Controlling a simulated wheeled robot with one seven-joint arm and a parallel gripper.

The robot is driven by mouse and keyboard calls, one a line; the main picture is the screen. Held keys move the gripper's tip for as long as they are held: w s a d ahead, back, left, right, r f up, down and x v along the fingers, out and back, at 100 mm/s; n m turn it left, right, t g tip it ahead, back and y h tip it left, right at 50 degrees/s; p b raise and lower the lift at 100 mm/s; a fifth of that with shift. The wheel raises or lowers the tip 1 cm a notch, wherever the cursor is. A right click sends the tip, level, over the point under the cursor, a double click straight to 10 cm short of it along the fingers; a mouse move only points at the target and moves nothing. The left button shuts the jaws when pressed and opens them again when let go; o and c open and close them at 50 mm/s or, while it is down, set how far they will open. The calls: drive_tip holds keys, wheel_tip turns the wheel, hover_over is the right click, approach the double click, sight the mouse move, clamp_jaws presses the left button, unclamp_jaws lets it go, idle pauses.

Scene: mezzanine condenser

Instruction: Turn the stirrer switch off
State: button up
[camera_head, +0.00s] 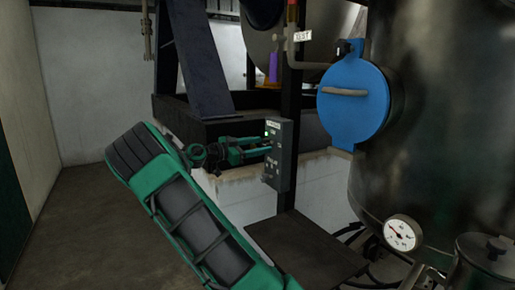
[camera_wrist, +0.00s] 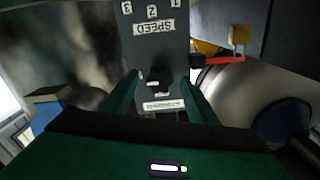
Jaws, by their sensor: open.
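The grey switch box (camera_head: 284,168) is mounted on a dark post in the middle of the head view. In the wrist view the box (camera_wrist: 165,45) appears upside down, with a SPEED label and the numbers 1, 2 and 3. A small dark switch (camera_wrist: 158,80) sits lower on the panel, just above a white label too blurred to read surely. My green gripper (camera_head: 258,149) is open at the box's left. In the wrist view its two fingers (camera_wrist: 160,88) stand on either side of the switch. Contact and the switch's position cannot be told.
A dark tank with a blue round hatch (camera_head: 352,112) and a pressure gauge (camera_head: 402,233) stands at the right. A dark flat plate (camera_head: 305,248) lies below the box. A low white wall (camera_head: 325,190) runs behind. The floor at left (camera_head: 85,215) is clear.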

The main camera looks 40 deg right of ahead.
drive_tip(key=shift+d, duration=0.2)
drive_tip(key=c, duration=1)
drive_tip(key=shift+s+d, duration=0.1)
drive_tip(key=shift+d, duration=0.1)
drive_tip(key=shift+c, duration=0.3)
drive_tip(key=shift+a, duration=0.1)
